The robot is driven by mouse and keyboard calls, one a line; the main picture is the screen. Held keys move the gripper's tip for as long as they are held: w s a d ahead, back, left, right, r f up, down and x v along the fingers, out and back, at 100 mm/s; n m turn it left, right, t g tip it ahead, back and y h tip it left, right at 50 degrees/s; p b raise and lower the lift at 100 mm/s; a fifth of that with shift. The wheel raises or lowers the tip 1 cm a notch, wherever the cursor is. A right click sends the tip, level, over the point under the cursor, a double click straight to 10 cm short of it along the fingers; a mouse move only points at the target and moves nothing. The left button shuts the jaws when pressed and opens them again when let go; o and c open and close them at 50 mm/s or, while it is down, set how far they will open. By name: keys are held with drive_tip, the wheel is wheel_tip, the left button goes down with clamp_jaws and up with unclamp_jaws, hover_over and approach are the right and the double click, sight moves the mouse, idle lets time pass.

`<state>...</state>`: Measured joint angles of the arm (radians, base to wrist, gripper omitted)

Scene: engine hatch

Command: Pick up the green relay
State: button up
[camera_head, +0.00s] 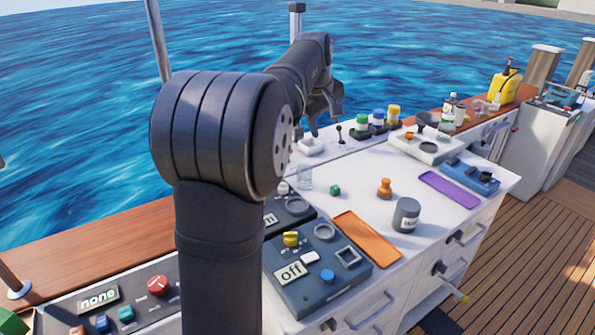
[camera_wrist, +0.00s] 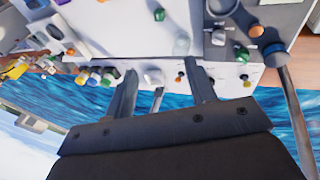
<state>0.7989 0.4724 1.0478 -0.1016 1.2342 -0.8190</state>
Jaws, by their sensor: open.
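The green relay (camera_head: 335,190) is a small green block on the white worktop, just right of a clear glass (camera_head: 305,176). In the wrist view a small green block (camera_wrist: 159,14) at the top edge, beside the glass (camera_wrist: 181,44), looks like the same relay. My gripper (camera_head: 325,112) is above the back edge of the worktop, behind and above the relay and well apart from it. In the wrist view its two fingers (camera_wrist: 161,70) stand wide apart with nothing between them. The gripper is partly hidden by its own wrist in the head view.
An orange pawn-shaped piece (camera_head: 384,188) and a dark jar (camera_head: 405,215) stand right of the relay. An orange mat (camera_head: 366,239) and purple mat (camera_head: 450,189) lie flat. A control panel (camera_head: 318,283) is in front. Jars with coloured lids (camera_head: 378,120) line the back edge, beyond which is water.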

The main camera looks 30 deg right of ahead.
drive_tip(key=n+g, duration=0.3)
drive_tip(key=n, duration=1.3)
hover_over(334, 187)
drive_tip(key=a, duration=0.2)
drive_tip(key=shift+h, duration=0.3)
drive_tip(key=f, duration=2.4)
drive_tip(key=shift+w+f, duration=0.25)
drive_tip(key=shift+f, duration=0.1)
drive_tip(key=x, duration=0.5)
drive_tip(key=shift+s, duration=0.2)
drive_tip(key=shift+c, duration=0.4)
drive_tip(key=c, duration=1)
